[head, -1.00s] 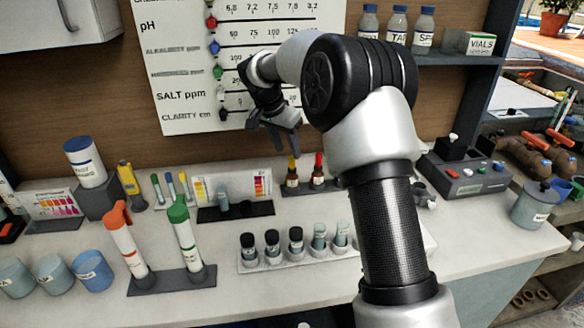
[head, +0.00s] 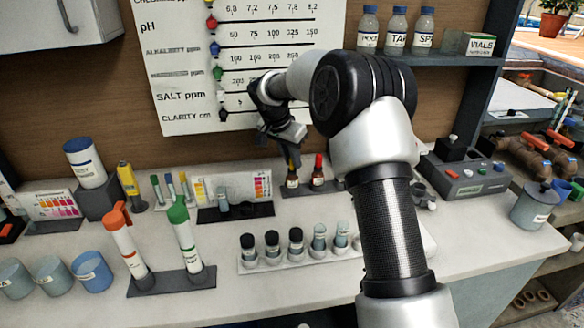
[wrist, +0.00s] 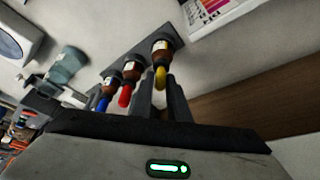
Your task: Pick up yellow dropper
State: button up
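The yellow dropper is a brown bottle (head: 292,181) with a yellow bulb, standing in a dark holder at the back of the counter. In the head view my gripper (head: 291,158) hangs just above it and hides most of the bulb. In the wrist view the yellow bulb (wrist: 160,77) shows between the tips of my gripper (wrist: 161,84). The fingers are apart, with visible space around the bulb. I cannot tell how far the tips reach down beside it.
A red-topped dropper (head: 317,172) stands close on the right; the wrist view also shows a blue-topped one (wrist: 103,102). The wall chart (head: 238,60) is close behind. A white rack of vials (head: 285,261) stands nearer the front.

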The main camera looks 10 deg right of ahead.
jog(key=shift+r, duration=0.1)
notch_tip(320, 180, up, 10)
jog(key=shift+f+p, duration=0.1)
jog(key=shift+p, duration=0.4)
